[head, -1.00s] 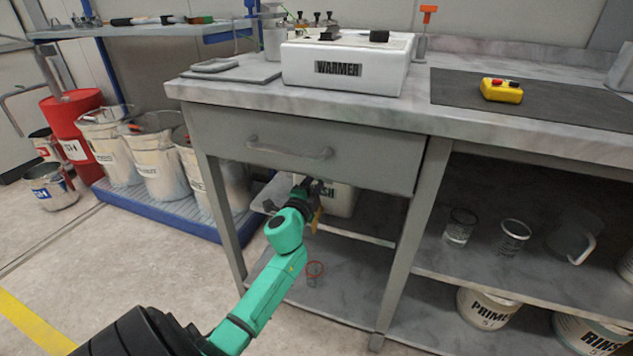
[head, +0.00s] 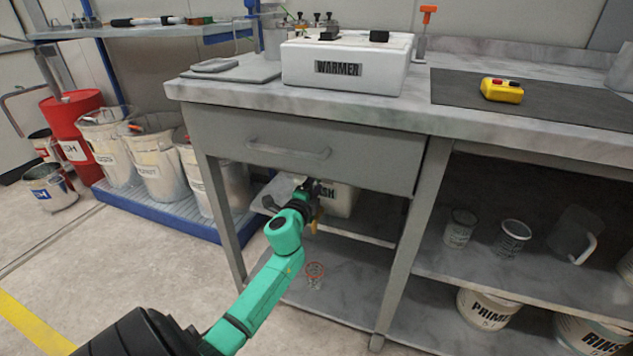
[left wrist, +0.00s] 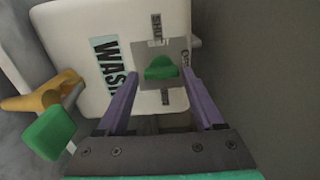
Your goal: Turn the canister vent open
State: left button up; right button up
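The white canister (left wrist: 88,32), with a label reading "WAS" in part, fills the upper left wrist view. It also shows in the head view (head: 341,201), on the shelf under the drawer, partly hidden by my arm. Its green vent knob (left wrist: 161,68) sits on a grey plate with "SHUT" marked above it and another mark, partly unreadable, to the right. My left gripper (left wrist: 160,78) is open, its two purple fingers on either side of the knob. I cannot tell whether they touch it. My right gripper is not in view.
A yellow tap-like fitting with a green handle (left wrist: 50,132) stands left of the fingers in the left wrist view. The closed drawer (head: 300,145) is just above my left arm. A red-rimmed glass (head: 315,272) stands on the lower shelf.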

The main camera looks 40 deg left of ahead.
pick_arm(q)
jog(key=shift+o, duration=0.2)
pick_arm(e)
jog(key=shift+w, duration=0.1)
pick_arm(q)
jog(key=p+v, duration=0.1)
jog(key=v, duration=0.5)
jog(key=shift+s+d, duration=0.1)
jog(key=shift+s, duration=0.05)
jog(key=v, duration=0.8)
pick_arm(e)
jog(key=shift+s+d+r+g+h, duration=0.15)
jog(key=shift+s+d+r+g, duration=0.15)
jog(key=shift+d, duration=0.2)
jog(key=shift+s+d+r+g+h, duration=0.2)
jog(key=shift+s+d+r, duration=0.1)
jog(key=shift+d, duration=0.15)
pick_arm(q)
jog(key=shift+s, duration=0.15)
